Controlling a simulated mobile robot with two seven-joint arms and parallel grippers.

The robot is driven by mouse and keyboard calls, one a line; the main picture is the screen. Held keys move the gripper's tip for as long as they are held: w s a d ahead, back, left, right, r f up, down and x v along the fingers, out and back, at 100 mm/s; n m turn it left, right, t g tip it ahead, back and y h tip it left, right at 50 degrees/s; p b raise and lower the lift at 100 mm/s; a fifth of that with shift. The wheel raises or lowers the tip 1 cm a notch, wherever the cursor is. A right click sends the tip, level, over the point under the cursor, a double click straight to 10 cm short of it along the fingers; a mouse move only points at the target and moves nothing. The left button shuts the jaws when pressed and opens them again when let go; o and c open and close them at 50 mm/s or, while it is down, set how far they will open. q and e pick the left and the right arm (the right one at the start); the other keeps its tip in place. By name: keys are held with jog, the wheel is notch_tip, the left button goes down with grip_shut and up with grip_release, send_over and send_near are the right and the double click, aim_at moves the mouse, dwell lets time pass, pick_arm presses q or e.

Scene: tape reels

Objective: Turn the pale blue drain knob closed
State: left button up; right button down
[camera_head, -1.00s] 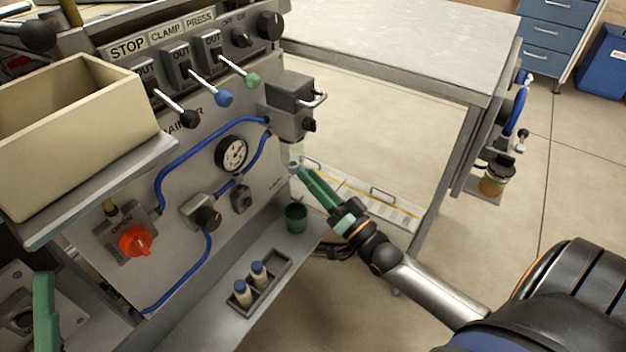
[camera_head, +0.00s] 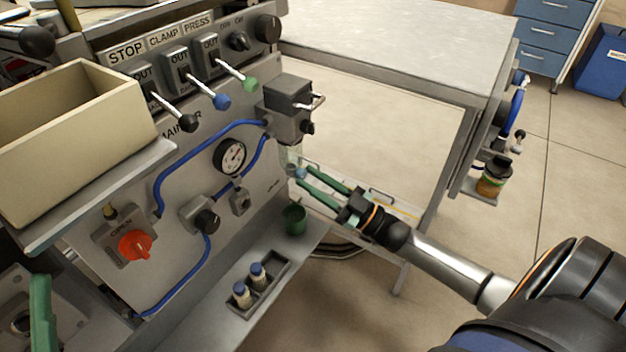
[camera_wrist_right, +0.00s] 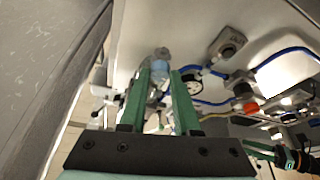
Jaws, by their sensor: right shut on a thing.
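The pale blue drain knob (camera_head: 299,173) sits below the clear bowl (camera_head: 292,158) of the filter unit, at the panel's right edge. My right gripper (camera_head: 304,175) reaches it from the lower right with two green fingers. In the right wrist view the pale blue knob (camera_wrist_right: 160,70) lies between the fingertips (camera_wrist_right: 160,76), and the gripper is shut on it. The fingers hide part of the knob, and I cannot read its turn angle. A green finger of my left gripper (camera_head: 41,305) shows at the lower left; its jaw opening cannot be seen.
A green cup (camera_head: 295,220) stands close below the knob on a ledge. A rack (camera_head: 275,282) with two blue-capped vials is in front. The panel carries a gauge (camera_head: 230,157), blue hoses and a red knob (camera_head: 135,245). A metal table (camera_head: 400,45) stands behind.

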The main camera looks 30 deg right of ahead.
jog(key=shift+w+r+n+g+y, duration=0.15)
jog(key=shift+n+g+y, duration=0.45)
jog(key=shift+n, duration=1.1)
jog(key=c, duration=0.6)
grip_release()
jog(key=shift+d, duration=0.1)
jog(key=p+v, duration=0.2)
jog(key=v, duration=1)
jog(key=shift+s+d, duration=0.1)
jog(key=shift+s, duration=0.15)
